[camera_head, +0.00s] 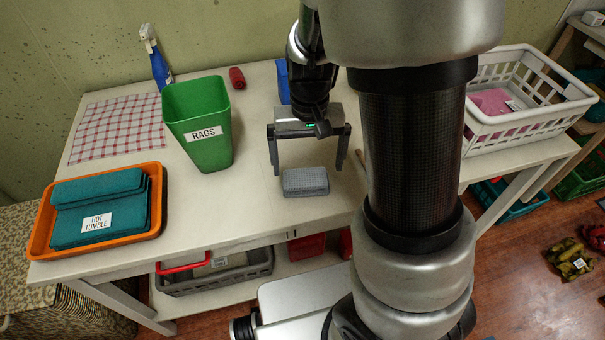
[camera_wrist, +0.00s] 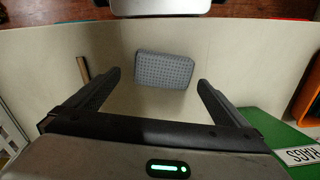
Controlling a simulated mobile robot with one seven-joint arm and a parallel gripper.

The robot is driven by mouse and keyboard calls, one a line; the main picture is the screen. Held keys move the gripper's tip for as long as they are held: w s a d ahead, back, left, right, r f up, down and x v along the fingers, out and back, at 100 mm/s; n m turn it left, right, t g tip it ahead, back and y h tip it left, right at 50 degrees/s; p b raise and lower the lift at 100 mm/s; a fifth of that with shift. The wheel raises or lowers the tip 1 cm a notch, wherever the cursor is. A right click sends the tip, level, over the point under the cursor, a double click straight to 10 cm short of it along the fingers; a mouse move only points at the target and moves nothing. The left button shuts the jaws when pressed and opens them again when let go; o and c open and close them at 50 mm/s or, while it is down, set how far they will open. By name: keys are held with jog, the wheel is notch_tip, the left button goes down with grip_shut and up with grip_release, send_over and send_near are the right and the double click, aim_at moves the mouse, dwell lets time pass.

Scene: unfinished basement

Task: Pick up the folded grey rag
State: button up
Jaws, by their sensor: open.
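The folded grey rag (camera_head: 306,182) lies flat on the white table near its front edge, just below my gripper in the head view. It also shows in the wrist view (camera_wrist: 164,69), lying ahead of and between the two fingers. My gripper (camera_head: 308,170) is open, its fingers pointing down with a wide gap between them. In the wrist view my gripper (camera_wrist: 158,82) has nothing between its fingers, and the rag appears apart from both of them.
A green bin (camera_head: 201,125) labelled RAGS stands left of my gripper. An orange tray (camera_head: 157,200) with teal cloths is at the far left. A white basket (camera_head: 530,123) is at the right. A small brown stick (camera_wrist: 83,70) lies beside the rag.

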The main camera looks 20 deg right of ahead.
aim_at(306, 177)
jog(key=f, duration=0.2)
jog(key=f+b, duration=0.2)
jog(key=f, duration=0.1)
jog(key=shift+a+f, duration=0.25)
jog(key=shift+f, duration=0.05)
jog(key=shift+c, duration=0.3)
